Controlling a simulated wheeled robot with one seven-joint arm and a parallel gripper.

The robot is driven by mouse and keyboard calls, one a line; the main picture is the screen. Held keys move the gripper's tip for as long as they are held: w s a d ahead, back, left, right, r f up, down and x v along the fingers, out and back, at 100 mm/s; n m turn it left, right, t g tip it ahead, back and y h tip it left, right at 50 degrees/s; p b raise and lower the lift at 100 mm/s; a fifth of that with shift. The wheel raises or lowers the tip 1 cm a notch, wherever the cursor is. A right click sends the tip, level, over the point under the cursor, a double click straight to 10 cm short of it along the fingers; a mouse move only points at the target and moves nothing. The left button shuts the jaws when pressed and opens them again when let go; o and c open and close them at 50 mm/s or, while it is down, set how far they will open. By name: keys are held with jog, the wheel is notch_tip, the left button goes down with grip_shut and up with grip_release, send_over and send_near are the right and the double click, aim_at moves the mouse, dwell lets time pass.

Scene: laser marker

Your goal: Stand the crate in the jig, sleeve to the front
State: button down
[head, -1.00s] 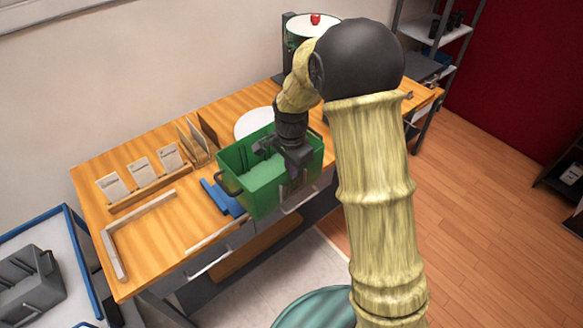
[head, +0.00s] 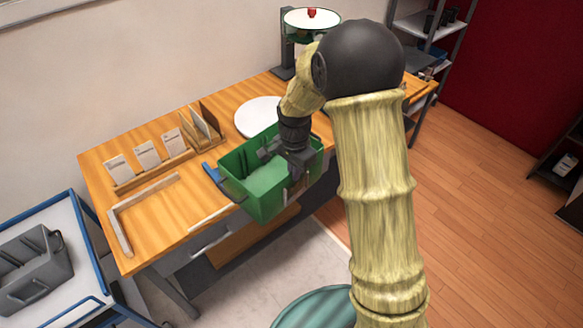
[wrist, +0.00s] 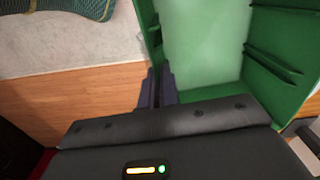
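The green crate (head: 259,190) hangs upright and open at the front edge of the wooden table, partly out past it. My gripper (head: 284,160) reaches down at its right part. In the wrist view my gripper's dark fingers (wrist: 157,88) are shut on the crate's wall (wrist: 150,30). The crate looks empty where I can see inside. A pale piece, perhaps the sleeve (head: 297,190), shows on its front side near the right, partly hidden. The L-shaped wooden jig (head: 121,232) lies bare on the table's left part, left of the crate.
A wooden rack with white cards (head: 147,155) stands behind the jig. A blue item (head: 212,173) lies left of the crate. A white round plate (head: 257,115) lies behind it. A blue-edged cart (head: 88,270) with a grey crate (head: 32,265) stands at the left.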

jog(key=s+d+f+n, duration=0.1)
jog(key=d+f+n, duration=0.8)
jog(key=f, duration=0.4)
jog(key=shift+s+f+n, duration=0.2)
jog(key=shift+f+n, duration=0.05)
jog(key=shift+n, duration=0.25)
jog(key=shift+w+d+f+b, duration=0.1)
jog(key=shift+d+f+b, duration=0.05)
jog(key=shift+f+b, duration=0.45)
